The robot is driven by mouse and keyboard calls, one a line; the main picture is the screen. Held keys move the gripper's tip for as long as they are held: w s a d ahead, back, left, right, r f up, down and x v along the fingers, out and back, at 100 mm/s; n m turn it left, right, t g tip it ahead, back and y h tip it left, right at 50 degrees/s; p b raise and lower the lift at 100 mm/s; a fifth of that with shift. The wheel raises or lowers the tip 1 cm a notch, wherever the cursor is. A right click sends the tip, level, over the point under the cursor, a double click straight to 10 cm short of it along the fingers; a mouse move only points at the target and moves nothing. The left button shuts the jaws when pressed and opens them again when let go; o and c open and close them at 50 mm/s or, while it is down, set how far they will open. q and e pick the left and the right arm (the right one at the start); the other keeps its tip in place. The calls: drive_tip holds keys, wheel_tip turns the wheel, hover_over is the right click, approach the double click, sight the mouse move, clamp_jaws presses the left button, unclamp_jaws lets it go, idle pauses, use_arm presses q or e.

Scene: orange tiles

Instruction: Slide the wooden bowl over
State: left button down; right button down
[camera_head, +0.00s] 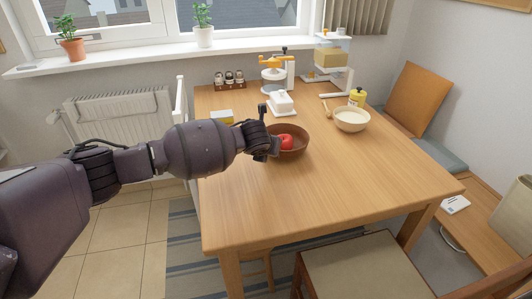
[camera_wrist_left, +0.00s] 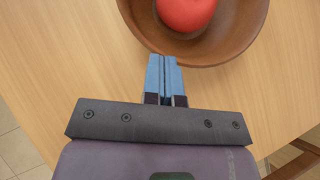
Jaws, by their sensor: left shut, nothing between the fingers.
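The brown wooden bowl (camera_head: 298,147) stands on the wooden table with a red apple (camera_head: 286,142) in it. In the left wrist view the bowl (camera_wrist_left: 228,45) fills the top, with the red apple (camera_wrist_left: 187,10) partly cut off by the frame edge. My left gripper (camera_head: 274,147) is at the bowl's left side. Its two blue fingers (camera_wrist_left: 163,62) are shut together and empty, with the tips at the bowl's near rim. I cannot tell whether they touch it. My right gripper is in neither view.
The table (camera_head: 345,180) is bare to the right and in front of the bowl. A chair (camera_head: 355,265) is at the front edge.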

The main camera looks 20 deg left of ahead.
use_arm(q)
drive_tip(key=w, duration=0.2)
drive_tip(key=w+b, duration=0.1)
drive_tip(key=w, duration=0.1)
drive_tip(key=w+f, duration=0.1)
drive_tip(key=shift+w+a+b, duration=0.15)
drive_tip(key=shift+w+b, duration=0.2)
drive_tip(key=shift+w, duration=0.05)
drive_tip(key=shift+w+r, duration=0.1)
drive_tip(key=shift+w, duration=0.2)
drive_tip(key=shift+w+r, duration=0.15)
drive_tip(key=shift+w, duration=0.05)
